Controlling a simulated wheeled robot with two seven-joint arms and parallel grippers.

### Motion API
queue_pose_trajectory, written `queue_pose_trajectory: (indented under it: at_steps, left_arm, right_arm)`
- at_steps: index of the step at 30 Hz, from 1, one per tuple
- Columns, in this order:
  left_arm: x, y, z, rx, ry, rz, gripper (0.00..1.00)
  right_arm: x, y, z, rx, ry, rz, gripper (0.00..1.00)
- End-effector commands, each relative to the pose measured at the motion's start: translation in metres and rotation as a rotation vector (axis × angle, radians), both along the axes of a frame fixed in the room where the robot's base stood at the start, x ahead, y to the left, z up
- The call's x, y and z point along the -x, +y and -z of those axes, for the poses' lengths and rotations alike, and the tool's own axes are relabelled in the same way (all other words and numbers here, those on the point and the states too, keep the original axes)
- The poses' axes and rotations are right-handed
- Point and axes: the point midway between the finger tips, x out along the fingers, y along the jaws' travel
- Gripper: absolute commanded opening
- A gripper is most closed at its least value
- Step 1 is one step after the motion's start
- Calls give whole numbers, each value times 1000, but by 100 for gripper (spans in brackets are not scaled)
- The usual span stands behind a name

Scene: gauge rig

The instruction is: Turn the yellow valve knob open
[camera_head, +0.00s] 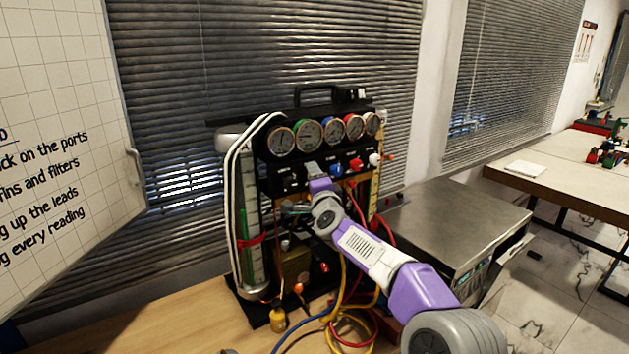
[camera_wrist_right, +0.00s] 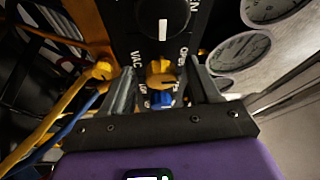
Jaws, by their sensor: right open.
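The yellow valve knob (camera_wrist_right: 160,73) sits on the black panel in the right wrist view, between the words VAC and OPEN. My right gripper (camera_wrist_right: 163,68) is open, with one finger on each side of the knob. I cannot tell whether either finger touches it. In the head view my right arm comes in from the lower right, and its gripper (camera_head: 312,170) is at the front of the gauge rig (camera_head: 283,182). The yellow knob cannot be made out there behind the hand. My left gripper is not in view.
A blue knob (camera_head: 337,170), a red knob (camera_head: 356,165) and a white knob (camera_head: 375,160) line the panel below several round gauges (camera_head: 308,133). Yellow, blue and red hoses (camera_head: 342,290) hang in front. A metal box (camera_head: 450,222) stands right of the rig.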

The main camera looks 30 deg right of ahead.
Motion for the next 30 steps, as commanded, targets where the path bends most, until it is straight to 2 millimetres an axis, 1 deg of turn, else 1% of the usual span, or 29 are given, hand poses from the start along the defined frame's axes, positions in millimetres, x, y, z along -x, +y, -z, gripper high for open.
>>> queue_pose_trajectory:
  at_steps: [9,15,20,30]
  left_arm:
    - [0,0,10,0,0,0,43]
    - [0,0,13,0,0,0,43]
    - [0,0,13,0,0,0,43]
    - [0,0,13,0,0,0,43]
  right_arm:
    - [42,13,2,1,-3,0,61]
    - [62,20,3,2,-2,0,61]
    - [67,21,4,2,-2,1,61]
    - [67,21,4,2,-2,1,61]
